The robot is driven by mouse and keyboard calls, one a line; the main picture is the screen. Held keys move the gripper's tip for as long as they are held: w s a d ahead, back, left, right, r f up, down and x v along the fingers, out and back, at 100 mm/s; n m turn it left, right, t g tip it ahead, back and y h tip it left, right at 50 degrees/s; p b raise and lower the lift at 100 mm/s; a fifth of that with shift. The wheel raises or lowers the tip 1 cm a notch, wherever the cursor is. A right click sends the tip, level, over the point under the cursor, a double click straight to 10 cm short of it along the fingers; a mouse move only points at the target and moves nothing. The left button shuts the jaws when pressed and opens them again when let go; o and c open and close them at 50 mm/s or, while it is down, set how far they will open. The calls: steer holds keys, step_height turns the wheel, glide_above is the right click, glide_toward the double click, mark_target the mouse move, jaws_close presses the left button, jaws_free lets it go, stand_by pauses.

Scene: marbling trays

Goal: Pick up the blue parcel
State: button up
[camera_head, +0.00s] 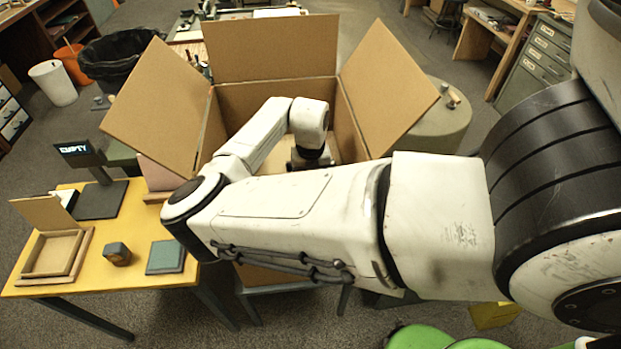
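A flat blue-green square block (165,258) lies on the yellow table (140,225), near its right edge; it is the bluest parcel-like thing I see. A small dark grey-blue cube (117,254) with a brownish face sits to its left. I cannot tell for sure which one is the blue parcel. My gripper (308,162) is down inside the large open cardboard box (272,45), well to the right of and behind both. My arm hides most of it, so its fingers and anything between them cannot be made out.
The box's flaps stand spread wide. On the yellow table are an open shallow wooden box (52,255) and a dark stand with an "EMPTY" display (78,148). A black-lined bin (118,55) stands behind. My arm spans the middle, hiding much of the box's front.

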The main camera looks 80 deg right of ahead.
steer(key=c, duration=1.3)
steer(key=shift+o, duration=0.2)
